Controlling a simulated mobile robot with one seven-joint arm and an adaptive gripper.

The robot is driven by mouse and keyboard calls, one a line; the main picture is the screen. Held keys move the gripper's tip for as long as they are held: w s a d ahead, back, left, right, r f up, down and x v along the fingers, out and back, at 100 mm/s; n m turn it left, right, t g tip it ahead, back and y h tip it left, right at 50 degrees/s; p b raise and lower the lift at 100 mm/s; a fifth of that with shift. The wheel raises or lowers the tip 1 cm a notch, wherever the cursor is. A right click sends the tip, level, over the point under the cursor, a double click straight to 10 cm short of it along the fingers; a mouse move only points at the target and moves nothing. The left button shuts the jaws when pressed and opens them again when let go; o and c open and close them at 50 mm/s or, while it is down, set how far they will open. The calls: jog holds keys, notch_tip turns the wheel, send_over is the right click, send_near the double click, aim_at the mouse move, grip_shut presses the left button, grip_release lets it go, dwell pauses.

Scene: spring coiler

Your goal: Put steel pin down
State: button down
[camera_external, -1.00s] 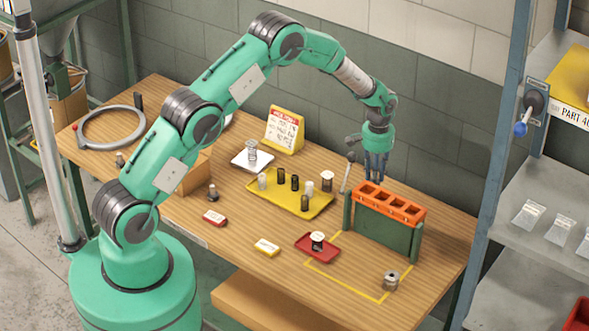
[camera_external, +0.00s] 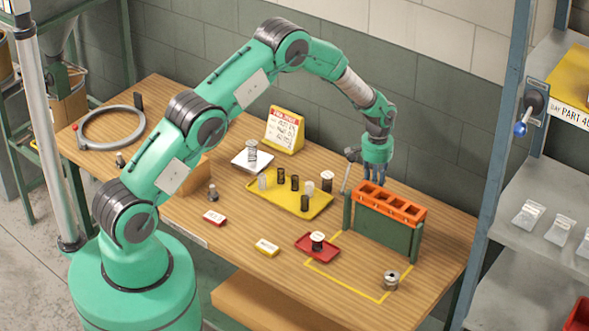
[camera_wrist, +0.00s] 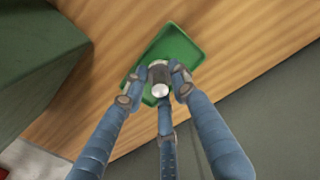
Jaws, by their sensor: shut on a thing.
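My gripper (camera_external: 375,173) has three blue fingers and points down behind the orange-topped rack (camera_external: 390,204). It also shows in the wrist view (camera_wrist: 157,84), with its fingers closed around a short silver cylinder, the steel pin (camera_wrist: 161,91). The pin's bright round end faces the wrist camera. A green tray (camera_wrist: 184,50) lies on the wooden table directly beneath the pin in the wrist view. I cannot tell whether the pin touches the tray. In the external view the rack hides the fingertips' surroundings, and I cannot make out the pin or green tray there.
The rack stands close to my fingers. A yellow tray (camera_external: 262,198) with several small cylinders is to the left. A red tray (camera_external: 330,255) holds a dark, white-topped part. A metal part (camera_external: 391,281) sits at the yellow outline's corner. The wall is close behind.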

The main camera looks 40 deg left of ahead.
jog(key=shift+f, duration=0.2)
jog(key=c, duration=1.4)
grip_release()
jog(key=shift+r, duration=0.1)
notch_tip(320, 180, up, 12)
jog(key=shift+r, duration=0.1)
